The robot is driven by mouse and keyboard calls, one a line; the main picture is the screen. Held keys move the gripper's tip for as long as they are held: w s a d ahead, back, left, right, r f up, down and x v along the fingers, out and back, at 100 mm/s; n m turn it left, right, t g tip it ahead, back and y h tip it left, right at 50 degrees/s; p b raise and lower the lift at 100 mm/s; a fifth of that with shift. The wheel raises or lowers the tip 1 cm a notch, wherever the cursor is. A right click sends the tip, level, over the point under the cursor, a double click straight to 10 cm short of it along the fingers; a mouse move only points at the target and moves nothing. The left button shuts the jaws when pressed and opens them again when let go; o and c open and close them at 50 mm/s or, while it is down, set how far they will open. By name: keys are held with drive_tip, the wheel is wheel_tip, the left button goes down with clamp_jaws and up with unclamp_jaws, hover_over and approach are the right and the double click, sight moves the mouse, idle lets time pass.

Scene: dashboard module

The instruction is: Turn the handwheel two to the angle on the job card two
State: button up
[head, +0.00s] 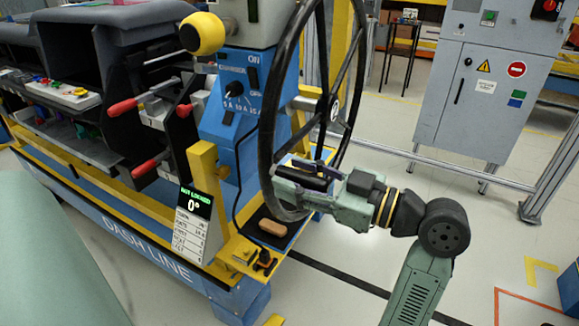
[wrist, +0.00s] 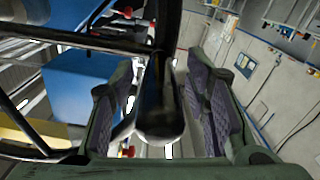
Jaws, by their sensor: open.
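A large black handwheel (head: 267,128) with spokes and a central hub (head: 333,107) stands upright on the blue machine (head: 228,128) in the head view. My gripper (head: 310,174) is at the lower part of its rim, reaching in from the right. The fingers are apart, with gaps visible beside the rim. A card with a display (head: 193,207) reads "NOT LOCKED" and 0°. Its smaller lines are too small to read.
A yellow post (head: 203,195) stands left of the wheel. A brown block (head: 272,228) lies on the dark tray below it. Red-handled levers (head: 123,109) and a yellow ball knob (head: 202,34) are at the left. A grey cabinet (head: 470,90) stands behind; floor at right is mostly clear.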

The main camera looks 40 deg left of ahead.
drive_tip(key=shift+x, duration=0.8)
drive_tip(key=shift+c, duration=0.4)
clamp_jaws()
